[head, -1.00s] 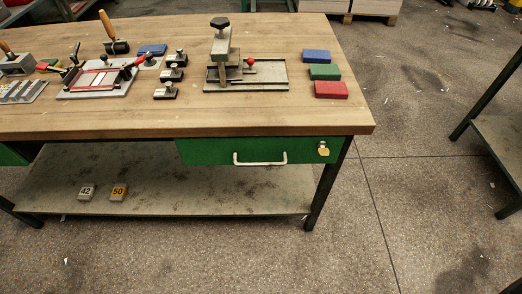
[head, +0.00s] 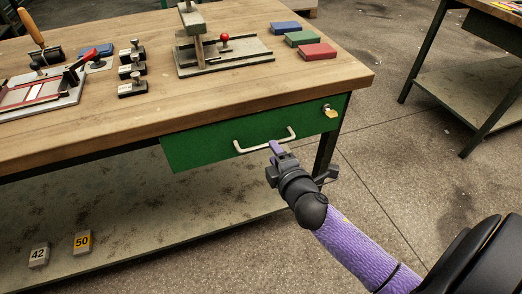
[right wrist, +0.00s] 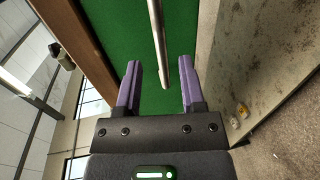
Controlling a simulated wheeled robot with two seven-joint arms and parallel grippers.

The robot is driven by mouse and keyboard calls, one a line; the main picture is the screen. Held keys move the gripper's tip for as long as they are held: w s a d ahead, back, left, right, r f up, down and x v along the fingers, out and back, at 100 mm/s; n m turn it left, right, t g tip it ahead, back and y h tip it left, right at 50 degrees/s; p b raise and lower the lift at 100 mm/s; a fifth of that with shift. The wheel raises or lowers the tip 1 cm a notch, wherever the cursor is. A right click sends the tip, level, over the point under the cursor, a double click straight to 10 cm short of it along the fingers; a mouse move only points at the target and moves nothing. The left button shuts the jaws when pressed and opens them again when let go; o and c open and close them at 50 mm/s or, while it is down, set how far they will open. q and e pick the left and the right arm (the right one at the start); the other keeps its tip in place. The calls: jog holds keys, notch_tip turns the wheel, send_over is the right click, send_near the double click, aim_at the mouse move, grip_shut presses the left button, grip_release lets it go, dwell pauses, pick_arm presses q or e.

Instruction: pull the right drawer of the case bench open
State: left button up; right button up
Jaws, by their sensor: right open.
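The right drawer (head: 210,142) of the case bench has a green front and looks closed under the wooden top. Its pale bar handle (head: 265,145) runs across the front. My right gripper (head: 277,150) is just in front of the handle, near its middle in the head view. In the right wrist view the gripper (right wrist: 158,88) is open, with purple fingers apart. The handle (right wrist: 158,45) passes between the two fingers' lines, against the green drawer front (right wrist: 115,30). I cannot tell whether a finger touches it. My left gripper is not in view.
A brass padlock (head: 331,112) hangs at the drawer front's right end. The bench top (head: 225,95) carries a clamp fixture (head: 225,55), coloured blocks (head: 317,51) and tools. Another table (head: 470,75) stands at right.

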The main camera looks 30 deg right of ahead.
jog(key=b+x, duration=0.1)
jog(key=x, duration=0.3)
jog(key=shift+w+f, duration=0.1)
jog(key=shift+f, duration=0.15)
jog(key=shift+w+d, duration=0.1)
jog(key=shift+w, duration=0.15)
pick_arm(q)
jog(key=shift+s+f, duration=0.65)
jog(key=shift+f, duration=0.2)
pick_arm(e)
jog(key=shift+r, duration=0.1)
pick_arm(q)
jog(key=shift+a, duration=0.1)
pick_arm(e)
grip_shut()
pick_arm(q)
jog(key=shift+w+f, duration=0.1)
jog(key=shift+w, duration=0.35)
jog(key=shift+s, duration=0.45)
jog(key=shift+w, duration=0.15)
